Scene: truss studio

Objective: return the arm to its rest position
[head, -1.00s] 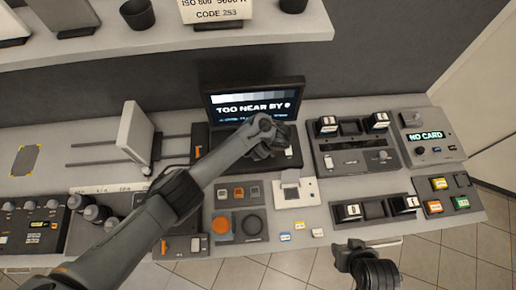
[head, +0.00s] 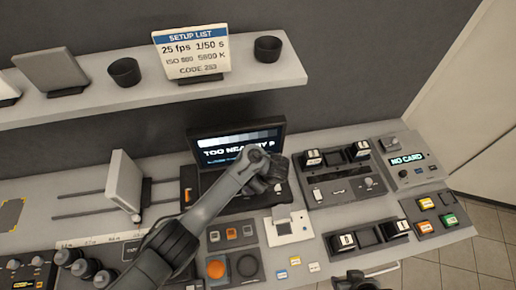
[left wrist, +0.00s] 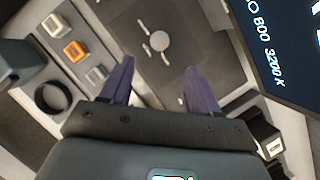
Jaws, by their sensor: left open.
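My left arm comes in from the lower left in the head view. Its gripper (head: 270,180) is over the console in front of the monitor (head: 235,142), hiding part of the keyboard-like base and the end of the screen text "TOO NEAR". In the left wrist view my left gripper (left wrist: 160,88) has its two purple fingers spread apart with nothing between them. A dark panel with a round light knob (left wrist: 159,41) lies beyond the fingertips. My right gripper (head: 358,283) shows only partly at the bottom edge of the head view; its fingers cannot be made out.
A shelf (head: 215,92) at the back holds a setup card (head: 195,50) and dark cups. A grey upright plate (head: 126,180) stands on rails at left. Button panels, a card-slot unit (head: 290,228) and a "NO CARD" box (head: 410,165) crowd the desk.

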